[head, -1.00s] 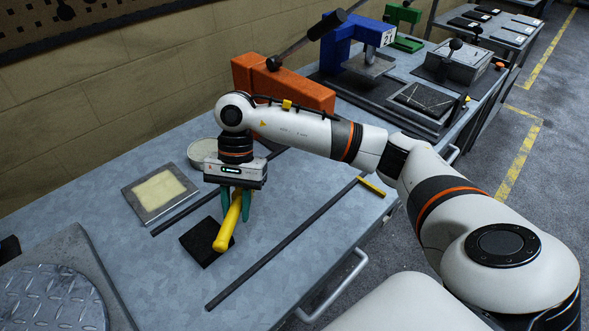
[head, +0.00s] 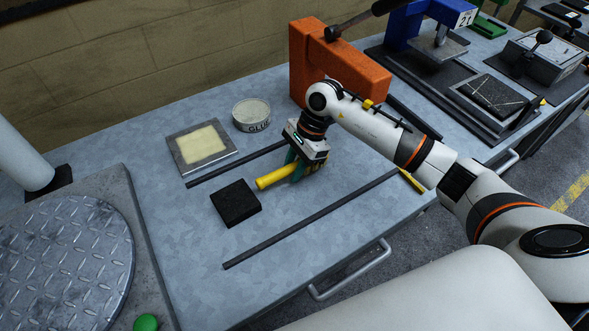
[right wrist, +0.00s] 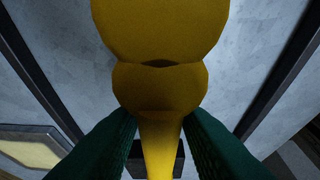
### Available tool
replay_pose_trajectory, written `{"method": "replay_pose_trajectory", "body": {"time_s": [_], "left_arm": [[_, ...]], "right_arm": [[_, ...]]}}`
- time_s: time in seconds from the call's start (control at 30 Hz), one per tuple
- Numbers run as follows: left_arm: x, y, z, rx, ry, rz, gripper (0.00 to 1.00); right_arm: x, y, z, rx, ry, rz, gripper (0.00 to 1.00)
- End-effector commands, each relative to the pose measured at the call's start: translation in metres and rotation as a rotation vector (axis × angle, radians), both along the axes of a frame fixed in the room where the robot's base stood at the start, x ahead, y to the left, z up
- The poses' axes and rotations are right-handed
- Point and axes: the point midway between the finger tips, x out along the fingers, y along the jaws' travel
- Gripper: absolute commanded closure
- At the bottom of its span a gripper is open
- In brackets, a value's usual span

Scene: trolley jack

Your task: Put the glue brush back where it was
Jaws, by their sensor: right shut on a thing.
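My right gripper (head: 300,168) is shut on a yellow handle, which I take to be the glue brush (head: 273,178). Its dark green fingers grip it from both sides, close over the table. In the head view the yellow end points left towards a black square block (head: 236,203), a short way to its right. In the right wrist view the rounded yellow handle (right wrist: 160,85) fills the middle between the fingers, and its bristles are not visible. The glue tin (head: 252,113) stands behind and left of the gripper. My left gripper is not in view.
Two dark rails (head: 310,220) lie along the table (head: 330,250), either side of the gripper. A framed cream pad (head: 202,146) lies left of the tin. An orange block (head: 336,70) stands behind the gripper. A round tread plate (head: 65,255) is at left.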

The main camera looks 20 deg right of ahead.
Motion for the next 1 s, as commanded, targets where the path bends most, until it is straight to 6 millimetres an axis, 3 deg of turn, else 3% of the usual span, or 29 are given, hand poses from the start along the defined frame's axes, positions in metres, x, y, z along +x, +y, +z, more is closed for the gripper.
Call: {"method": "replay_pose_trajectory", "body": {"time_s": [0.13, 0.5, 0.53, 0.63, 1.0], "left_arm": [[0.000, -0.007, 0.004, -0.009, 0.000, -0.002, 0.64], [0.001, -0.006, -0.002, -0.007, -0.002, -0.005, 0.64], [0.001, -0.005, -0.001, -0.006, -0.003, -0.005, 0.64], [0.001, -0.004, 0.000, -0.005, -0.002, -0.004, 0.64], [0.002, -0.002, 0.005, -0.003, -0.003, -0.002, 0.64]], "right_arm": [[-0.001, 0.001, -0.019, 0.002, 0.002, 0.001, 0.90], [0.000, 0.000, -0.025, 0.001, -0.002, 0.001, 0.90], [0.000, 0.000, -0.024, 0.000, -0.001, 0.002, 0.68], [0.000, 0.000, -0.023, 0.001, 0.001, 0.001, 0.52], [0.000, 0.001, -0.019, 0.001, 0.001, 0.001, 0.49]]}}
